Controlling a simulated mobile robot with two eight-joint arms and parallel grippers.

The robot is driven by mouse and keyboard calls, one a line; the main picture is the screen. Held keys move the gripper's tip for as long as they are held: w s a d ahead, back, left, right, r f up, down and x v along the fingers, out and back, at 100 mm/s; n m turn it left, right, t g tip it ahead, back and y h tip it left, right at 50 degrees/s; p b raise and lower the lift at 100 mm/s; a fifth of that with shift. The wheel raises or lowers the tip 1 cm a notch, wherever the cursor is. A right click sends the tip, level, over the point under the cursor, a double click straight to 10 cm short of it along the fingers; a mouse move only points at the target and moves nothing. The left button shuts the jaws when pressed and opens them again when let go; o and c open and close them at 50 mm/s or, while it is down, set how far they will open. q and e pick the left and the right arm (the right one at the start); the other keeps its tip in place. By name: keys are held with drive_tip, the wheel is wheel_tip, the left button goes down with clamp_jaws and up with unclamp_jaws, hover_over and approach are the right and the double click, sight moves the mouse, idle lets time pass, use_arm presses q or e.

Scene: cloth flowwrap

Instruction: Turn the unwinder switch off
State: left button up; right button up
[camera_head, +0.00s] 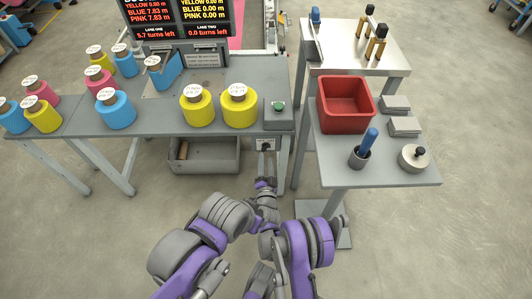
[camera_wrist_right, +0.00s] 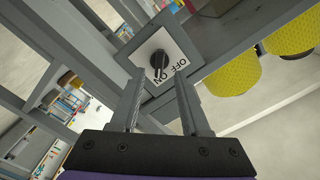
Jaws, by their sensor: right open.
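The unwinder switch is a dark rotary knob (camera_wrist_right: 158,60) on a white plate (camera_wrist_right: 180,42) marked ON and OFF. Its lower end appears to face the ON mark. In the head view the switch (camera_head: 265,146) sits under the front right corner of the grey table, small and partly hidden by my right gripper (camera_head: 267,155). In the wrist view my right gripper (camera_wrist_right: 159,73) is open, its fingertips on either side just below the knob. I cannot tell whether they touch it. My left gripper is not visible.
The grey table (camera_head: 240,72) holds several coloured spools and a green button (camera_head: 279,106). A grey bin (camera_head: 205,158) is below it. At right, a side table (camera_head: 400,175) carries a red crate (camera_head: 345,105), a blue-handled tool in a cup and a round metal weight.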

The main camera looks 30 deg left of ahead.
sight(266, 150)
drive_tip(key=shift+x, duration=2.15)
clamp_jaws()
